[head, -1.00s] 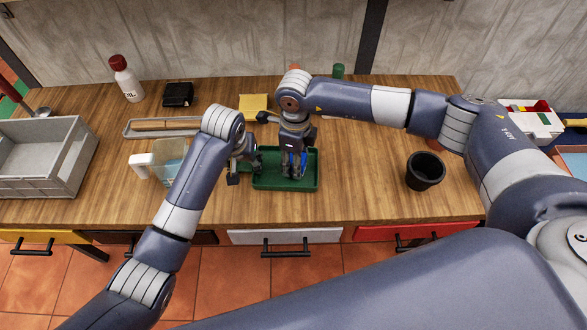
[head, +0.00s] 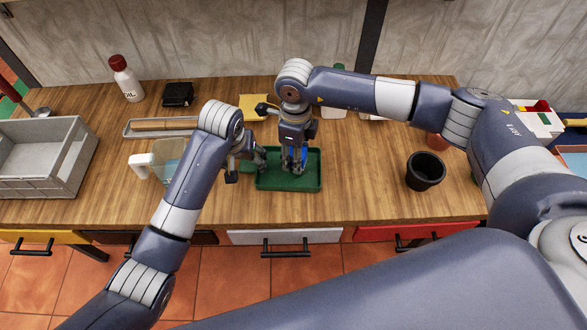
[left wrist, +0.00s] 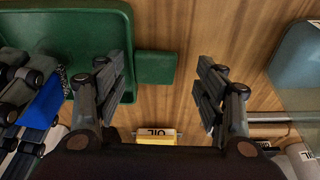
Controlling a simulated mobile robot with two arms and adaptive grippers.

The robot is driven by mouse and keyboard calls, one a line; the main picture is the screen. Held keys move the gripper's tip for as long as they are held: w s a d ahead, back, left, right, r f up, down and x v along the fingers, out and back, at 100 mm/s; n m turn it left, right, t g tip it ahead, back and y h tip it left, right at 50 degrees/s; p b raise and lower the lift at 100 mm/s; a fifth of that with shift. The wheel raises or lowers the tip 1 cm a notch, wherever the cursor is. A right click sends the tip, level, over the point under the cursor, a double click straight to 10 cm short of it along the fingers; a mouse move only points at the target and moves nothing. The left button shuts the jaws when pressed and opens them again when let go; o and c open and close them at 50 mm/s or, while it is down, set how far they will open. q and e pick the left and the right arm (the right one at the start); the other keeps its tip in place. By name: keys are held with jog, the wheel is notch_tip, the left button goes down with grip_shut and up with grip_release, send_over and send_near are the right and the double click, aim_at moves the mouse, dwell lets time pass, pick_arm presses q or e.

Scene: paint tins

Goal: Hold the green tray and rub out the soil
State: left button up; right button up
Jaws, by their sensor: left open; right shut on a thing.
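The green tray (head: 290,184) lies on the wooden bench in the head view. In the left wrist view the tray (left wrist: 105,20) is at upper left, and its flat handle tab (left wrist: 157,67) reaches between my left fingers. My left gripper (head: 246,168) is open at the tray's left side; in its own view the jaws (left wrist: 160,82) stand apart, not closed on the tab. My right gripper (head: 294,168) is over the tray, shut on a blue thing (head: 304,156), perhaps a sponge or cloth, which also shows in the left wrist view (left wrist: 42,104). Dark specks, possibly soil, show beside it.
A clear jug (head: 168,158) with a white handle stands left of my left arm, beside a grey crate (head: 75,165). A black cup (head: 425,170) stands to the right. The bench front is clear.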

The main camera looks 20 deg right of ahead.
pick_arm(q)
jog(key=v, duration=1)
jog(key=shift+r, duration=0.2)
jog(key=shift+s+f, duration=0.1)
jog(key=shift+s, duration=0.05)
pick_arm(e)
jog(key=shift+s, duration=0.1)
